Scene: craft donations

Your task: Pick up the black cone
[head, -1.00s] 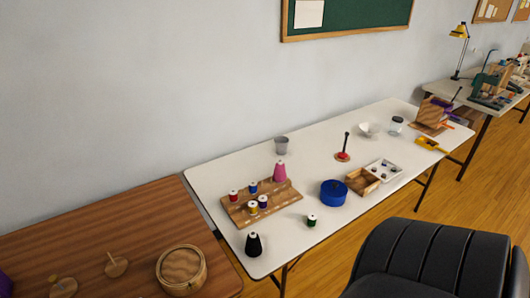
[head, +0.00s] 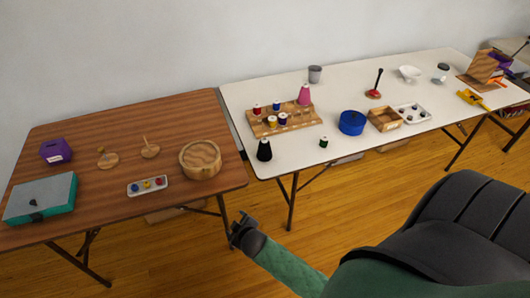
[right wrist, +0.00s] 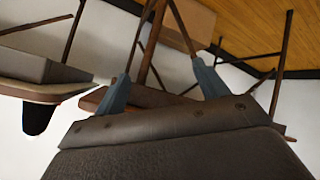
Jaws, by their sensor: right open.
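The black cone (head: 264,150) stands upright near the front left corner of the white table (head: 345,100). My right gripper (head: 238,228) is lower in the head view, in front of the gap between the tables, apart from the cone. Its two fingers (right wrist: 160,88) are spread and empty in the right wrist view, which looks upside down. There a dark tapered shape (right wrist: 38,118), likely the cone, shows at the left against the table edge. My left gripper is not in view.
A wooden rack (head: 262,129) with spools and a pink cone (head: 304,95) stands behind the black cone. A green spool (head: 323,143) is to its right. The brown table (head: 85,125) holds a round wooden box (head: 200,160).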

